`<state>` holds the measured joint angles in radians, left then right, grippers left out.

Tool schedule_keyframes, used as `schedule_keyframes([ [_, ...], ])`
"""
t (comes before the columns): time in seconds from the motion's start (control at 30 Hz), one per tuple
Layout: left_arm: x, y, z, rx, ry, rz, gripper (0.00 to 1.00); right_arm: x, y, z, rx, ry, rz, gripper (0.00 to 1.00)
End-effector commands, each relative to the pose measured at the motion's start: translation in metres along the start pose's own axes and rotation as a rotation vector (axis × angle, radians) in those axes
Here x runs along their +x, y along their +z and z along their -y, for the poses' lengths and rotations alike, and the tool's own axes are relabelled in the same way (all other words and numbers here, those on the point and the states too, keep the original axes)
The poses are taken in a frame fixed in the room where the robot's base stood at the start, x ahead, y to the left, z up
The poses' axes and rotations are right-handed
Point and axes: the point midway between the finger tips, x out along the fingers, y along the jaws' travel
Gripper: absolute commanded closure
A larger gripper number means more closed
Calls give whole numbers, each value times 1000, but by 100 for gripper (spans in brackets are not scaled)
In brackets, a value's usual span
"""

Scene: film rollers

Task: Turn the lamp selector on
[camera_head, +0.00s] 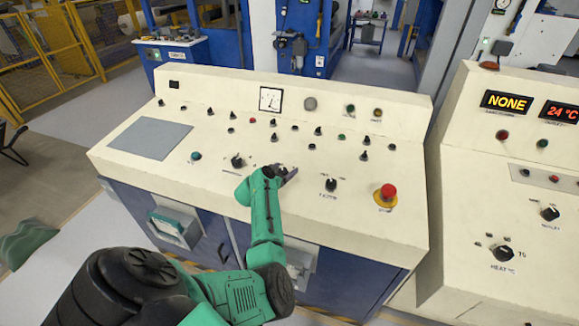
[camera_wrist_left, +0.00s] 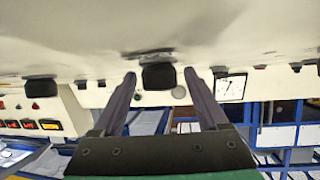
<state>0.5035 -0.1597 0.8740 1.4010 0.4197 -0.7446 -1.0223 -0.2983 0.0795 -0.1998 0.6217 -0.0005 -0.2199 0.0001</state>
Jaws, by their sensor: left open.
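The cream sloped control console (camera_head: 140,105) carries several black knobs. I cannot read which label marks the lamp selector. My left gripper (camera_head: 285,172) is at the lower row of the console. In the left wrist view the open gripper (camera_wrist_left: 160,82) has one finger on each side of a black knob (camera_wrist_left: 158,77), with small gaps visible. In the head view that knob is mostly hidden by my gripper. Another black knob (camera_head: 237,161) lies to its left, and one (camera_head: 331,184) to its right. My right gripper is out of view.
A red emergency button (camera_head: 388,191) on a yellow base sits at the console's right. Small switches and lamps (camera_head: 341,136) fill the panel above. A flat grey plate (camera_head: 150,140) is at left. A second console with displays (camera_head: 505,102) stands close on the right.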

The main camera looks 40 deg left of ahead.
Motion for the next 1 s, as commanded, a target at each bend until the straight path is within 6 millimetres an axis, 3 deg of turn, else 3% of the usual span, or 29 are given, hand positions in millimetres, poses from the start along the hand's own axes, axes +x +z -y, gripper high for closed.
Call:
schedule_keyframes([
  [0.13, 0, 0, 0, 0, 0, 0, 24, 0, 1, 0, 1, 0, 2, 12],
  [0.17, 0, 0, 0, 0, 0, 0, 28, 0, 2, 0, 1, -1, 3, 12],
  [0.3, 0, 0, 0, 0, 0, 0, 81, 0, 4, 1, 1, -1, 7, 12],
  [0.37, 0, 0, 0, 0, 0, 0, 100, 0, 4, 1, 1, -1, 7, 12],
  [0.67, 1, 3, 0, 14, 21, 1, 100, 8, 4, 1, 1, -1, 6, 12],
  [1.0, 4, 10, 1, 105, 175, 3, 100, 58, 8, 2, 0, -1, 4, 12],
])
